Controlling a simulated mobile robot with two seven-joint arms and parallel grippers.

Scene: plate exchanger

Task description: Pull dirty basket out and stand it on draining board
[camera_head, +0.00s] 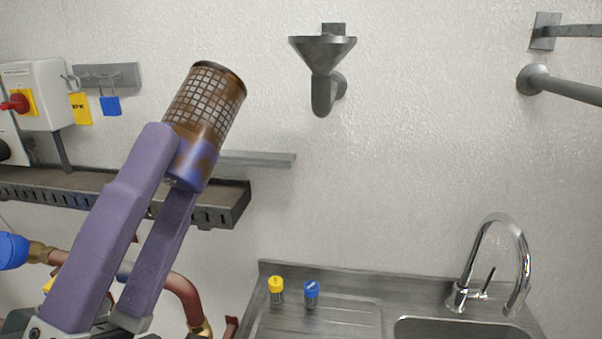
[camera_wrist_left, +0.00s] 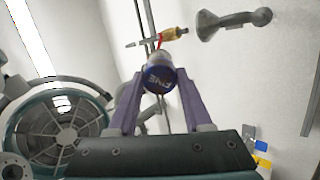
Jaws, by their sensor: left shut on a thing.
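The dirty basket (camera_head: 205,103) is a mesh cylinder with brown stains and a blue band at its lower end. My left gripper (camera_head: 177,165) is shut on it near that blue end and holds it tilted in the air in front of the wall. In the left wrist view the blue end of the basket (camera_wrist_left: 158,79), with lettering on it, sits between the two purple fingers of my left gripper (camera_wrist_left: 159,88). The steel draining board (camera_head: 345,318) is at the lower middle, left of the sink, below and right of the basket. My right gripper is not in view.
A yellow-topped jar (camera_head: 276,291) and a blue-topped jar (camera_head: 311,293) stand at the draining board's back left; its right part is clear. A tall tap (camera_head: 518,255) rises behind the sink (camera_head: 455,328). A funnel (camera_head: 322,55) and a dark tray (camera_head: 215,207) are on the wall.

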